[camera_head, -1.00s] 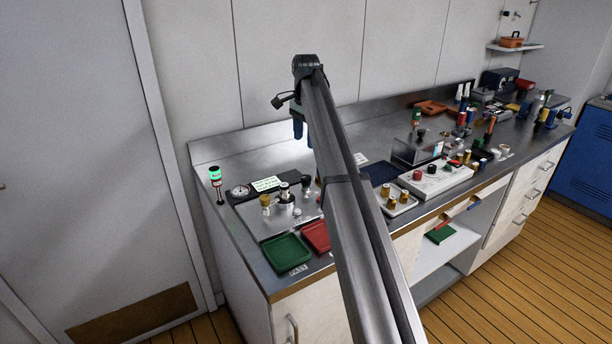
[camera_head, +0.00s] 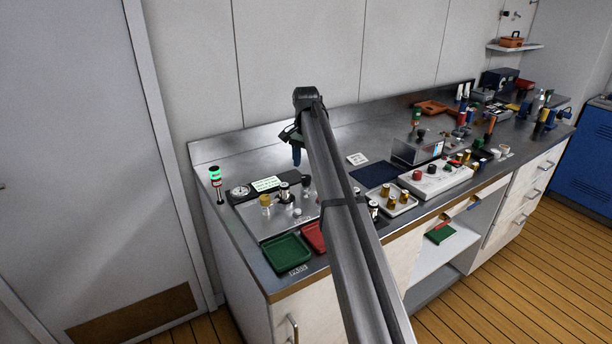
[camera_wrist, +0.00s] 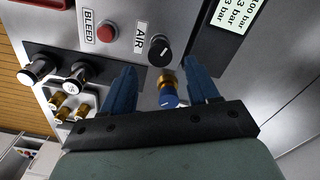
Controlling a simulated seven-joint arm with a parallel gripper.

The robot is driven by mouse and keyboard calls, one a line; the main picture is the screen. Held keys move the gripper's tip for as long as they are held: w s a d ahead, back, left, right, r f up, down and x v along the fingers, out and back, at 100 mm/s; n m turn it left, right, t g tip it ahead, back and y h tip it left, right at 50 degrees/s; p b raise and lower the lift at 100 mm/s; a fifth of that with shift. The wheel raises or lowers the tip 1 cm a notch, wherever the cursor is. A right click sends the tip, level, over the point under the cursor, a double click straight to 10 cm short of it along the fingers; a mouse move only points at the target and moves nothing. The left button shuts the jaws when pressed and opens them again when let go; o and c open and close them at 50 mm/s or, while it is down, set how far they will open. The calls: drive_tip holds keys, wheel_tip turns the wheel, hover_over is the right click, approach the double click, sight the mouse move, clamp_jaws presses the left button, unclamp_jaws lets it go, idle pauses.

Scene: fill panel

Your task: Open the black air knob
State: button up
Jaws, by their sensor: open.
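The black air knob (camera_wrist: 160,48) shows in the wrist view beside the AIR label, with a white mark on its face. It sits on the grey fill panel (camera_wrist: 186,22), whose plate also shows in the head view (camera_head: 262,226). My gripper (camera_wrist: 159,66) is open, its two blue fingers pointing toward the panel. The knob is just beyond the fingertips, between their lines, and I see no contact. A brass fitting with a blue cap (camera_wrist: 168,95) shows between the fingers, apart from both. In the head view my gripper (camera_head: 297,156) hangs above the panel's rear; which part there is the air knob is unclear.
A red button (camera_wrist: 105,33) sits by the BLEED label. Green (camera_head: 287,253) and red (camera_head: 313,238) trays lie before the panel. A signal lamp (camera_head: 216,182) stands left.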

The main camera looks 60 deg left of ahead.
sight(306, 177)
drive_tip(key=shift+f, duration=2.55)
drive_tip(key=shift+c, duration=0.4)
drive_tip(key=c, duration=1)
drive_tip(key=shift+o, duration=0.2)
drive_tip(key=shift+n, duration=0.8)
drive_tip(key=o, duration=1)
drive_tip(key=shift+o, duration=0.2)
drive_tip(key=shift+r, duration=0.1)
